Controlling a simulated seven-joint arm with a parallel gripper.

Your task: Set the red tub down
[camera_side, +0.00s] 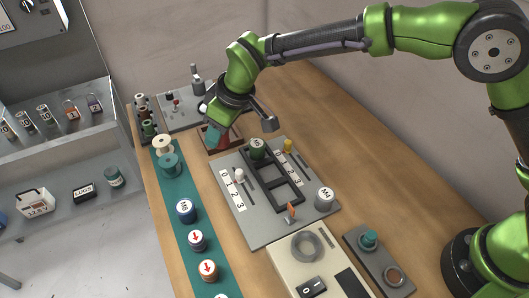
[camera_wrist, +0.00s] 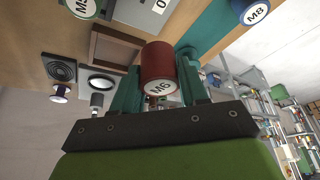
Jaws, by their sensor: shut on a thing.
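The red tub (camera_wrist: 158,66), with a white lid marked M6, sits between the teal fingers of my gripper (camera_wrist: 160,82) in the wrist view. My gripper is shut on it. In the side view my gripper (camera_side: 216,134) is low at the far end of the bench, and a small part of the red tub (camera_side: 223,131) shows beside the fingers. A square brown tray (camera_side: 224,151) lies under the gripper there. The tray (camera_wrist: 97,48) shows beyond the tub in the wrist view. I cannot tell whether the tub touches its floor.
A grey plate (camera_side: 227,207) with a black divided frame, a green tub (camera_side: 257,149) and a grey M4 tub (camera_side: 325,197) is nearby. A teal strip (camera_side: 177,187) holds spools and a blue M8 tub (camera_side: 185,209). Bare wood lies right of the plate.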

